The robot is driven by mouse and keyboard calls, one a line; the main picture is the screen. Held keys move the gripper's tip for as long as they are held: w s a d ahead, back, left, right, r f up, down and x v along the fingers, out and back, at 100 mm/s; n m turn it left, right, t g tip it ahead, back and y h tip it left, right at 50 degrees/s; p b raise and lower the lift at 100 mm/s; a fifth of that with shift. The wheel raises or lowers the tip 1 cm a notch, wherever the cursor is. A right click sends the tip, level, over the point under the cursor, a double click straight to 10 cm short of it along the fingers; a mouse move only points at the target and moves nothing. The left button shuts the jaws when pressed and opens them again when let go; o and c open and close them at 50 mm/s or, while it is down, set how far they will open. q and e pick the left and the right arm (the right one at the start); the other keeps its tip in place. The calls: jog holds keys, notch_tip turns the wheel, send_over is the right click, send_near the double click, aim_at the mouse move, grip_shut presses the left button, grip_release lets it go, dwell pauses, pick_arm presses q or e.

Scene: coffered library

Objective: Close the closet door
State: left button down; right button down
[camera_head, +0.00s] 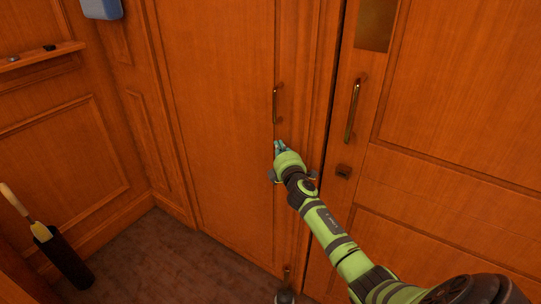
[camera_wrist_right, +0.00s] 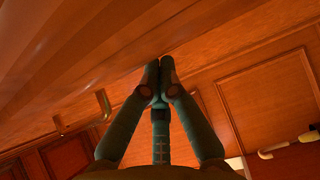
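The closet door appears to be the tall wooden door (camera_head: 222,95) left of centre in the head view, with a slim brass handle (camera_head: 276,104) near its right edge. It looks flush or nearly flush with its frame; I cannot tell whether a small gap remains. My right gripper (camera_head: 280,147) is just below this handle, in front of the door's right edge. Its fingers (camera_wrist_right: 160,75) are together and empty in the wrist view, close to a wooden surface. Contact cannot be made out. A brass handle (camera_wrist_right: 103,103) shows left of the fingers there. My left gripper is not in view.
Another wooden door (camera_head: 445,150) with a longer brass handle (camera_head: 353,111) and a small latch (camera_head: 343,171) stands to the right. The brown floor (camera_head: 175,262) before the door is mostly clear.

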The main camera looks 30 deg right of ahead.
jog(key=shift+d+r, duration=0.5)
jog(key=shift+d, duration=0.1)
jog(key=shift+s+d, duration=0.1)
jog(key=a+v, duration=0.1)
jog(key=v, duration=1.1)
jog(key=shift+f, duration=0.45)
